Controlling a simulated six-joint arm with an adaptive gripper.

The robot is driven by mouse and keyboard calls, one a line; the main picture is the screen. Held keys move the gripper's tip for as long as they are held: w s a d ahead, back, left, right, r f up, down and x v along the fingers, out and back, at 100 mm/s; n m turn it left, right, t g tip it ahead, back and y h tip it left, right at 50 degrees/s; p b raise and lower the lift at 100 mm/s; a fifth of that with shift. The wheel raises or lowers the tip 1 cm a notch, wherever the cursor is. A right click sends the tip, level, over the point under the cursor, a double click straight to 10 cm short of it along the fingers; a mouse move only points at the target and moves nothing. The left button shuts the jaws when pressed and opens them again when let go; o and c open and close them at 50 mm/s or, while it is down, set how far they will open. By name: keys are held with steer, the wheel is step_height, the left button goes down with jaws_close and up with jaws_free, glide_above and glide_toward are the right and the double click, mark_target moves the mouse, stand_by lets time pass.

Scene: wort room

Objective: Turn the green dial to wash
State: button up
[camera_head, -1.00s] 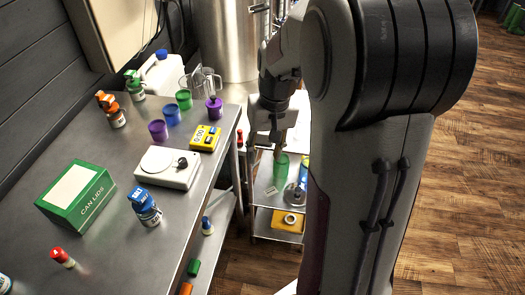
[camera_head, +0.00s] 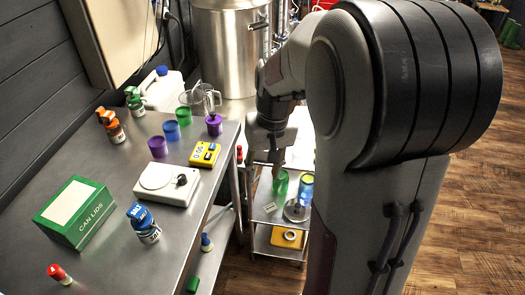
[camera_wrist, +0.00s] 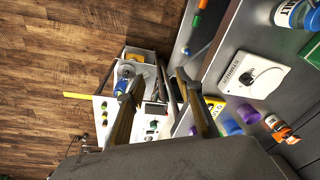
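I cannot make out a green dial for certain in either view. In the wrist view a white panel-like surface (camera_wrist: 103,128) stands beyond my gripper (camera_wrist: 159,78), and small green marks (camera_wrist: 151,126) show next to it, too small to read. My gripper is open, its two fingers apart with nothing held between them. In the head view my gripper (camera_head: 275,168) hangs downward over the gap beside the bench, close to a green cup on the cart; my arm hides much of the area to its right.
A steel tank (camera_head: 230,50) is behind.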

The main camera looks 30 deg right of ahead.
steer(key=w+d+f+n+t, duration=0.1)
steer(key=w+d+f+n, duration=0.1)
steer(key=w+d, duration=0.5)
steer(key=w+d+f+n+t, duration=0.1)
steer(key=w+d+f+t, duration=0.1)
steer(key=w+d, duration=0.6)
steer(key=w, duration=0.4)
steer(key=shift+w+f+n, duration=0.3)
steer(key=shift+f+n, duration=0.05)
steer(key=shift+n, duration=0.05)
steer(key=shift+f, duration=0.15)
steer(key=shift+x, duration=3.8)
steer(key=shift+d, duration=0.2)
jaws_close()
